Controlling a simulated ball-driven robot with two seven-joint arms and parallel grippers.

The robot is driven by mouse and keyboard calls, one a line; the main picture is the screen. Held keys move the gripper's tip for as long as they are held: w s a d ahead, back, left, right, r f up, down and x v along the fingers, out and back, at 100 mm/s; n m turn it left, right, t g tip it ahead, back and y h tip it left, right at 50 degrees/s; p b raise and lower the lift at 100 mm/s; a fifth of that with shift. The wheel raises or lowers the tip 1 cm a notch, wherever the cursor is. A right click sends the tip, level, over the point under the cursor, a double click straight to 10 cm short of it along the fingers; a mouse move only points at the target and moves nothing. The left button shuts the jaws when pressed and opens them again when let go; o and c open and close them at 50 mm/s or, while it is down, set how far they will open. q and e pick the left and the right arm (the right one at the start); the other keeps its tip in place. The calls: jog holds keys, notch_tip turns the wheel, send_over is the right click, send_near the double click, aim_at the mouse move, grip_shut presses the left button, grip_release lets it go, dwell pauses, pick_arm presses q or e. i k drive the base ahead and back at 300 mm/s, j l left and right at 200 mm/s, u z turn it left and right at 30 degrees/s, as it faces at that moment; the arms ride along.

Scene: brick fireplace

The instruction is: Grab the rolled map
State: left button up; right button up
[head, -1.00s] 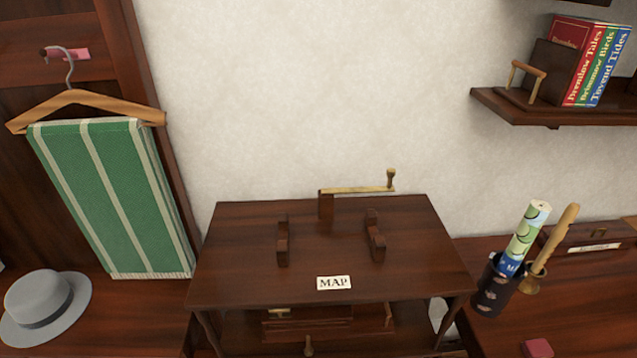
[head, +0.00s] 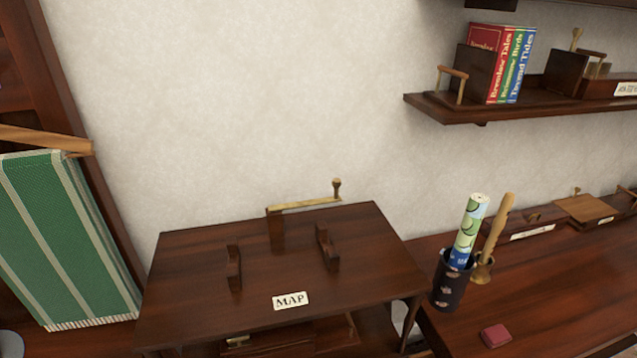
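The rolled map (head: 469,231) is a green, yellow and blue paper roll. It stands nearly upright in a dark patterned cup (head: 451,286) on the right-hand desk. Its lower part is hidden inside the cup. A wooden stand with a label reading MAP (head: 291,301) is in front, with two dark wooden brackets (head: 328,247) on its top and a brass crank (head: 304,203) at its back. The brackets are empty. Neither of my grippers is in view.
A tan stick (head: 497,229) in a brass holder stands close beside the map. A small red block (head: 496,335) lies on the desk (head: 550,295). A shelf with books (head: 505,62) hangs above. A green striped cloth (head: 66,237) hangs at the left.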

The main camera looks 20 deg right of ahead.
aim_at(476, 204)
jog(key=z, duration=1.7)
